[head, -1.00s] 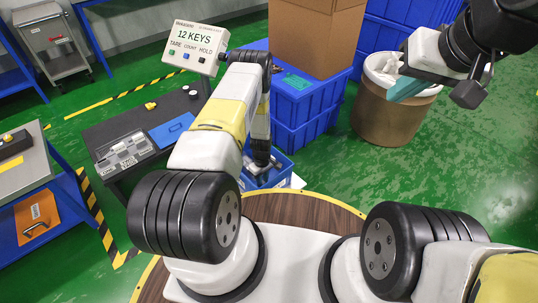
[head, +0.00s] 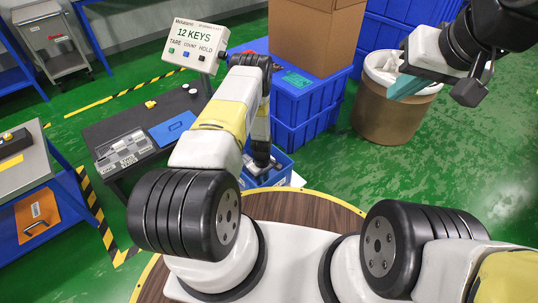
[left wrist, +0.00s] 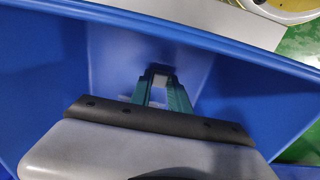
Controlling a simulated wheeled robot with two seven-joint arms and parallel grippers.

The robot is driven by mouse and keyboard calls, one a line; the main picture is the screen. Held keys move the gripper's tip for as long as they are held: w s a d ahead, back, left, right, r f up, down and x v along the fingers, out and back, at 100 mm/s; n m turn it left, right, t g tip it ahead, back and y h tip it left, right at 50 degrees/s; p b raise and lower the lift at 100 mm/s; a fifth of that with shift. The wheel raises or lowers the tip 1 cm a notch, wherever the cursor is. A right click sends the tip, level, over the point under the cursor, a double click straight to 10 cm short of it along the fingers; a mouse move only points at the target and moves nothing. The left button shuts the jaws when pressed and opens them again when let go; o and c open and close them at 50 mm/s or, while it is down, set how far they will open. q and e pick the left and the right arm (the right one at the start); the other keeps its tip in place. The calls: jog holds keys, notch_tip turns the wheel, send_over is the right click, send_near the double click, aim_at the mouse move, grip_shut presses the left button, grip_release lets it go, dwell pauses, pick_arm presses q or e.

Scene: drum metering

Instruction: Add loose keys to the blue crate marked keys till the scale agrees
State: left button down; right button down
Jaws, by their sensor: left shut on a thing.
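The blue crate (head: 284,160) is low in front of me, partly behind my left arm; its blue walls fill the left wrist view (left wrist: 245,85). Its marking cannot be read. My left gripper (head: 262,163) points down inside it, with grey bits around the tips. In the left wrist view its teal fingers (left wrist: 160,88) are shut on a small pale thing, apparently a key, near the crate floor. The scale display (head: 191,45) reads 12 KEYS. My right gripper (head: 407,87) is raised at the right; its teal fingers are partly hidden and their gap is unclear.
A dark bench (head: 115,127) carries a grey parts tray (head: 124,150) and a blue panel (head: 172,128). Blue bins (head: 300,105) with a cardboard box (head: 315,38) stand behind the crate. A brown drum (head: 393,115) stands below my right gripper.

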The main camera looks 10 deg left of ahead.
pick_arm(q)
jog(key=shift+f, duration=0.2)
jog(key=c, duration=1.1)
grip_release()
jog(key=shift+c, duration=0.2)
